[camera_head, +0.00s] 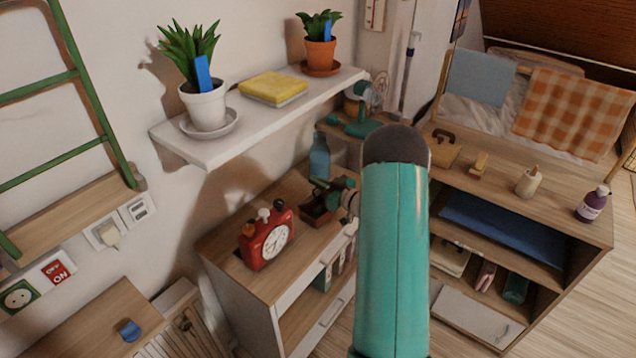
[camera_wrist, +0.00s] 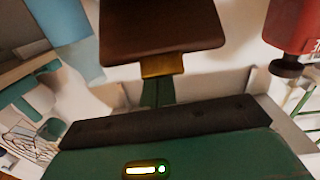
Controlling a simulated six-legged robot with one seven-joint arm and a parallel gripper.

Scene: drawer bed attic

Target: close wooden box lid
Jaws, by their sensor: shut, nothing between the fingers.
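The small dark brown wooden box (camera_head: 316,217) sits on the wooden cabinet top, between the red alarm clock and the blue bottle. My gripper (camera_head: 322,184) is right at the box, over its back part, and partly hides it. In the wrist view a brown wooden panel (camera_wrist: 160,28), which looks like part of the box, is just beyond my shut green fingers (camera_wrist: 158,90). An ochre piece (camera_wrist: 162,65) lies between panel and fingers. I cannot tell whether the fingers touch it, or how far the lid stands open.
The red alarm clock (camera_head: 267,237) stands close left of the box; it also shows in the wrist view (camera_wrist: 293,25). The blue bottle (camera_head: 319,157) stands behind. A white shelf (camera_head: 262,118) with plants hangs above. A green fan (camera_head: 362,122) is at the back right.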

